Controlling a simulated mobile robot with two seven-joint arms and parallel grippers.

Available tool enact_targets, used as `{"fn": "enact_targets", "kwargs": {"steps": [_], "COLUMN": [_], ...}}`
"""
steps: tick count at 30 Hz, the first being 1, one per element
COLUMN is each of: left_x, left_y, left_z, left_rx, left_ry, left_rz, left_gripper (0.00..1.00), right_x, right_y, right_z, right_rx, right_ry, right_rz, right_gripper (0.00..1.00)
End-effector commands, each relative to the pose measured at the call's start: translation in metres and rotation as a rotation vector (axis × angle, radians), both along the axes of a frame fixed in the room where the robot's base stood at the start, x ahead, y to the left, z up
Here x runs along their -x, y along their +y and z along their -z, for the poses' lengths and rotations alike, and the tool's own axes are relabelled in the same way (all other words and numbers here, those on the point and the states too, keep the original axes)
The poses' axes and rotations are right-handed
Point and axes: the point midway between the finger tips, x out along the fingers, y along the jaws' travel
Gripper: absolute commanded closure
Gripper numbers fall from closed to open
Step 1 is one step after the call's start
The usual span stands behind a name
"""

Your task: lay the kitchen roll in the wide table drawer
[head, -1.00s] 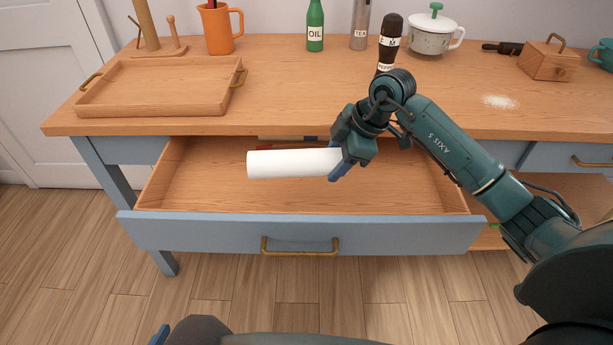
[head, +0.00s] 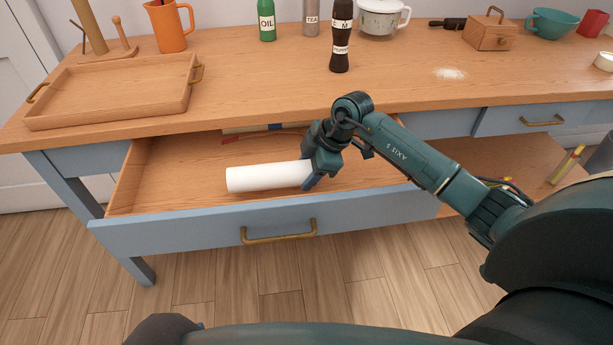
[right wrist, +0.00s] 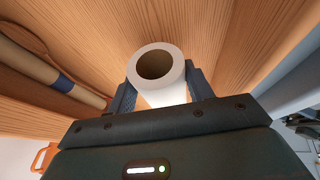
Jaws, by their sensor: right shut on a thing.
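The white kitchen roll (head: 265,177) lies level, end-on to my right gripper (head: 312,180), over the open wide table drawer (head: 160,190). My right gripper is shut on the roll's right end. In the right wrist view the roll (right wrist: 172,88) sits between the two fingers (right wrist: 160,90), its hollow core facing the camera. The roll is inside the drawer's outline, low near the drawer floor; I cannot tell whether it touches the floor. The drawer's blue front (head: 250,222) has a brass handle. My left gripper does not show.
A rolling pin (right wrist: 45,70) and a wooden spoon-like thing lie at the drawer's back. The left of the drawer is clear.

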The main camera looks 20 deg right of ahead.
Motion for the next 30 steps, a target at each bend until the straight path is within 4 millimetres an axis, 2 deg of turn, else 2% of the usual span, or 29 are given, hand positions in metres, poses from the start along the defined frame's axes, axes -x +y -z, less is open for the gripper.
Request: {"fn": "enact_targets", "kwargs": {"steps": [1, 4, 16, 17, 18, 24, 30], "left_x": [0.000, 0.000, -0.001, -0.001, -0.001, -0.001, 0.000], "left_y": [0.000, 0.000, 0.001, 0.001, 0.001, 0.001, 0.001], "left_z": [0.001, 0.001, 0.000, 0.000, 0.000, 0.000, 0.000], "left_rx": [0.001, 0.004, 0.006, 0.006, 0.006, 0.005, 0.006], "left_ry": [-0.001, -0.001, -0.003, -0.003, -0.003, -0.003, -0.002], "left_rz": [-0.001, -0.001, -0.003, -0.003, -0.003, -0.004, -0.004], "left_gripper": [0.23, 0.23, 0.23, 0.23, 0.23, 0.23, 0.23], "right_x": [0.001, 0.000, 0.000, 0.000, 0.000, 0.000, 0.001], "right_y": [0.001, 0.001, 0.000, 0.000, 0.000, 0.000, 0.000], "right_z": [0.012, 0.024, 0.029, 0.029, 0.029, 0.028, 0.029], "right_rx": [-0.003, -0.002, 0.000, 0.000, 0.000, 0.000, 0.000], "right_ry": [0.004, 0.002, 0.001, 0.001, 0.001, 0.001, 0.002], "right_rz": [0.001, 0.001, 0.000, 0.000, 0.000, 0.000, -0.001], "right_gripper": [0.71, 0.71, 0.71, 0.46, 0.43, 0.27, 0.27]}}
